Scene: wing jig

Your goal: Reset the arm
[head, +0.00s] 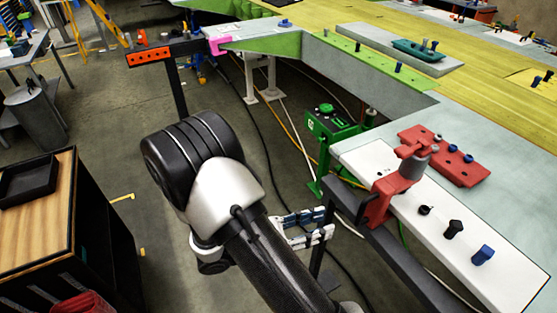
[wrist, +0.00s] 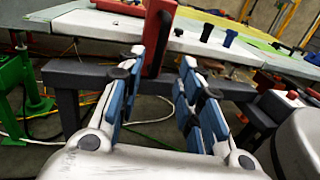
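My arm reaches across the lower middle of the head view. My gripper (head: 325,222) shows only in part there, beyond the arm, low beside the dark rail. In the wrist view my gripper (wrist: 160,75) has its two blue-padded fingers well apart, with nothing held between them. A red clamp (head: 390,192) stands on the edge of the white panel (head: 513,272), to the right of the gripper. In the wrist view the red clamp (wrist: 158,38) appears beyond the fingertips, in line with the gap between them.
A dark rail (head: 405,262) runs along the panel's near edge, close to the gripper. A red plate (head: 455,165), pegs and a green stand (head: 335,140) are nearby. A cabinet with a wooden top (head: 45,215) stands at left. Cables cross the open floor (head: 115,125).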

